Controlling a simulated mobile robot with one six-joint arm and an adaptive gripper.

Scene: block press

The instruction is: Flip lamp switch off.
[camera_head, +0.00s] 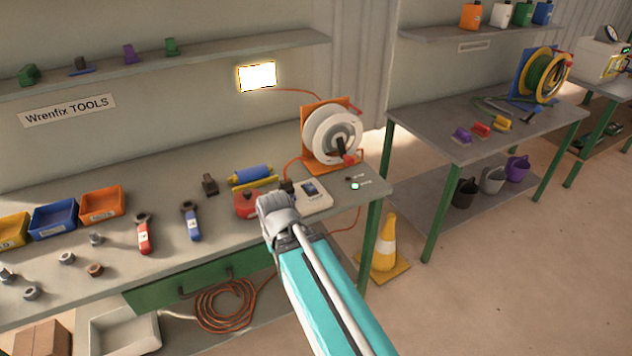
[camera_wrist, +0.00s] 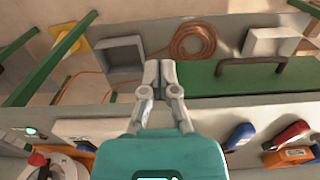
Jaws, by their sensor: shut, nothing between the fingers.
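The lit lamp panel (camera_head: 257,77) glows bright white on the back wall, with an orange cord running right toward the cable reel. A white box (camera_head: 315,204) with a dark blue rocker-like part (camera_head: 310,190) on top sits on the workbench, just right of my gripper; I cannot tell if this is the lamp's switch. A small green light (camera_head: 355,186) shows near the bench's right end. My gripper (camera_head: 278,205) hangs over the front part of the bench. In the wrist view my gripper (camera_wrist: 161,72) has its fingers together and empty, near the bench's front edge.
The cable reel (camera_head: 332,135) stands behind the white box. Tools and bins fill the bench's left. The green drawer (camera_wrist: 230,78) and its handle are below the front edge. A cone (camera_head: 385,245) stands on the floor.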

